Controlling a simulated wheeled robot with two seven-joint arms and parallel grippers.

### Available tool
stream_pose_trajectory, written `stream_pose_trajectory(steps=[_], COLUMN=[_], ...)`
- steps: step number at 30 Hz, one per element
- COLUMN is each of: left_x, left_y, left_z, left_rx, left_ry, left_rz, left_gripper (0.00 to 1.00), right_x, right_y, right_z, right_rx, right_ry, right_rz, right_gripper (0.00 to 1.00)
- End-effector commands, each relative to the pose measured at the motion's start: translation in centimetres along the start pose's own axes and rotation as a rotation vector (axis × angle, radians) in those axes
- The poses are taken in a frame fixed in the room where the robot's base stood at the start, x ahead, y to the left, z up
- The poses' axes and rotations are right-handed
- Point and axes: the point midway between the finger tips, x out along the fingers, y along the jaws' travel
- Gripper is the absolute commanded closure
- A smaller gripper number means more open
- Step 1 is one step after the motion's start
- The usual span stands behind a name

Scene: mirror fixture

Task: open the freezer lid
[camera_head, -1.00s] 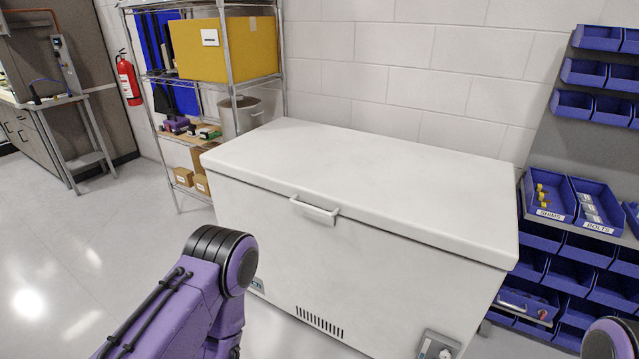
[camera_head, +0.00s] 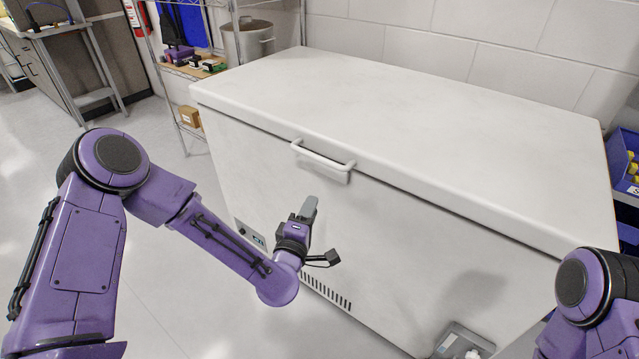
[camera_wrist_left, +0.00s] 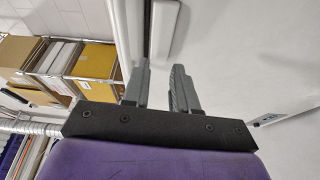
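The white chest freezer (camera_head: 270,175) stands in front of me with its flat lid (camera_head: 400,115) shut. A white bar handle (camera_head: 322,157) sits on the lid's front edge, left of its middle. My left gripper (camera_head: 309,206) is in front of the freezer, below the handle and apart from it, fingers pointing up. In the left wrist view its two grey fingers (camera_wrist_left: 161,68) are spread with a gap and nothing between them. The handle (camera_wrist_left: 164,28) shows there beyond the fingertips. Only a link of my right arm shows at the lower right; its gripper is out of view.
A wire shelf (camera_head: 190,75) with boxes and a pot (camera_head: 250,40) stands behind the freezer's left end. Blue bins (camera_head: 625,160) are at the right. A white block wall is behind. The floor (camera_head: 150,120) at the left is clear.

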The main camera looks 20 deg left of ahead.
Motion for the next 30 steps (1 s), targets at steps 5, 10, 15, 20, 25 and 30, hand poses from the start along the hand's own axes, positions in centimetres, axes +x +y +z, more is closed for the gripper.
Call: stream_pose_trajectory(steps=[5, 10, 15, 20, 25, 30], left_x=[3.0, 6.3, 10.0, 12.1, 12.6, 12.6], left_y=[4.6, 5.5, 6.0, 6.2, 6.2, 6.1], left_z=[-1.4, -1.5, -1.6, -1.7, -1.7, -1.7], left_rx=[-0.14, -0.137, -0.136, -0.136, -0.135, -0.135], left_ry=[0.053, 0.052, 0.049, 0.048, 0.047, 0.046], left_rz=[0.184, 0.182, 0.178, 0.177, 0.175, 0.174], left_gripper=[0.73, 0.73, 0.73, 0.73, 0.73, 0.79], right_x=[1.4, 0.3, -0.3, -0.5, -0.5, -0.4], right_y=[-0.2, -0.1, 0.0, 0.0, 0.0, 0.0], right_z=[0.5, 0.1, -0.2, -0.3, -0.2, -0.2], right_rx=[0.0, 0.001, 0.001, 0.001, 0.001, 0.001], right_ry=[0.001, 0.002, 0.002, 0.002, 0.002, 0.001], right_rz=[-0.001, -0.001, -0.001, -0.001, -0.001, -0.001], right_gripper=[0.57, 0.57, 0.57, 0.57, 0.57, 0.57])
